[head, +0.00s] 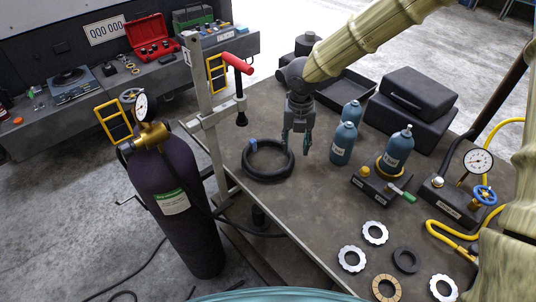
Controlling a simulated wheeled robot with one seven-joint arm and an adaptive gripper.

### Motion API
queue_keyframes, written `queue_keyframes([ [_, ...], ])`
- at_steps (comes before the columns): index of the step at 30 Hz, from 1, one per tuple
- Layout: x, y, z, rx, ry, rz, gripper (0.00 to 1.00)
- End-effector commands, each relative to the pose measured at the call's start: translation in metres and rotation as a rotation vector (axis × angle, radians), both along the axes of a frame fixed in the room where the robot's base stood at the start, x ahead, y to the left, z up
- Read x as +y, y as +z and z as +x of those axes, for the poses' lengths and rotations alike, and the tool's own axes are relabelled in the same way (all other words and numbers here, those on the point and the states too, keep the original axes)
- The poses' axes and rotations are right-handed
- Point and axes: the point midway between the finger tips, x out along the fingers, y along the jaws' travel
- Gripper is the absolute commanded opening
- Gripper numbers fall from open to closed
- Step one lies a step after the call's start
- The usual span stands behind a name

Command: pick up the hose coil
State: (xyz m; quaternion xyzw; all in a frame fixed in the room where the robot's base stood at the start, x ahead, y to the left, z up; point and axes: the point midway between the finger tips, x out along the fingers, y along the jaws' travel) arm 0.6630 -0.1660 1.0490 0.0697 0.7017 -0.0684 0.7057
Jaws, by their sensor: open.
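The hose coil is a black ring (268,175) lying flat on the left part of the grey table. A small blue piece shows on its left rim. My gripper (296,152) points down over the right rear part of the coil, with its two fingers apart and nothing between them. The fingers cover a little of the coil's rim. I cannot tell how high the fingertips are above the table.
A clamp stand with a red handle (238,63) rises at the table's left edge. Blue bottles (343,142) stand right of my gripper, before black cases (418,92). Metal rings (352,258) lie near the front. A dark gas cylinder (172,200) stands left of the table.

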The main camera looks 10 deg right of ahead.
Motion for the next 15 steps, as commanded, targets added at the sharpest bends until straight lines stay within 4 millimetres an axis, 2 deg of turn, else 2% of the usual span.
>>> queue_keyframes([
  [6,0.000,-0.017,0.010,0.012,-0.001,-0.002,0.40],
  [15,0.004,-0.048,0.008,0.014,-0.004,-0.003,0.40],
])
